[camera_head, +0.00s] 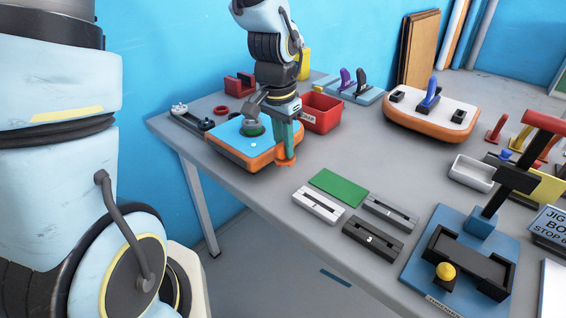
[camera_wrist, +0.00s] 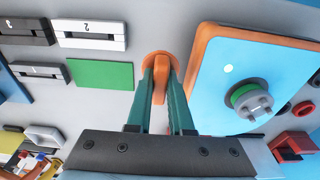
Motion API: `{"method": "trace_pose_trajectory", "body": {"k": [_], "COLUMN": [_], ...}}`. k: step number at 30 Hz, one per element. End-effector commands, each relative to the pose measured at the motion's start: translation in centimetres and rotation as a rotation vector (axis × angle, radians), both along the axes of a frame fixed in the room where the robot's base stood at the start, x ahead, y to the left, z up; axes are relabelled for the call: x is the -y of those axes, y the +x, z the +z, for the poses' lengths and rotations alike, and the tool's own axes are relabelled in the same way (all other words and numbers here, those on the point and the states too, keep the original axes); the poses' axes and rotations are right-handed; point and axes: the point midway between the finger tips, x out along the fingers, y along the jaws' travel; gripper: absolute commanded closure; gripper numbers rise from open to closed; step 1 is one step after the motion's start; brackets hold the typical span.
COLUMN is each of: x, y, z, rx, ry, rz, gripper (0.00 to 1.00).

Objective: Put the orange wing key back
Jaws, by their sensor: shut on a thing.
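The orange wing key (camera_head: 284,162) has a round orange foot and an upright wing. It is at the near right edge of the blue inflatable board (camera_head: 225,134), beside it over the grey table. My gripper (camera_wrist: 161,80) has teal fingers that are shut on the key's wing, which shows between them in the wrist view (camera_wrist: 159,88). I cannot tell whether the foot touches the table. The board has orange sides and carries a grey valve with a green ring (camera_wrist: 250,98); a white dot lies on its top.
A red labelled bin (camera_head: 322,112) stands just behind my gripper. A green pad (camera_head: 338,187) and several slotted blocks, one white (camera_head: 318,204), lie to the right and front. A white-topped board (camera_head: 430,108) stands farther back. Bare table lies between the key and the green pad.

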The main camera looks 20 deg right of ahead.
Motion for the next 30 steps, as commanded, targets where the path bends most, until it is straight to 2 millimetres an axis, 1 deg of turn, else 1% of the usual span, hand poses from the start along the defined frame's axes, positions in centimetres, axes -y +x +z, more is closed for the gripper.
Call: {"method": "trace_pose_trajectory", "body": {"k": [1,5,9,12,25,26,30], "x": [0.0,0.0,0.0,0.0,0.0,0.0,0.0], "y": [0.0,0.0,0.0,0.0,0.0,0.0,0.0], "z": [-0.6,-1.7,-3.8,-4.9,-5.6,-5.5,-5.4], "rx": [-0.002,-0.002,-0.002,0.0,0.002,0.002,0.002], "ry": [0.001,0.001,0.002,0.001,-0.001,-0.001,-0.001], "rz": [0.0,-0.001,0.001,-0.001,0.0,0.0,0.0], "gripper": [1.0,1.0,1.0,1.0,1.0,0.77,0.62]}}
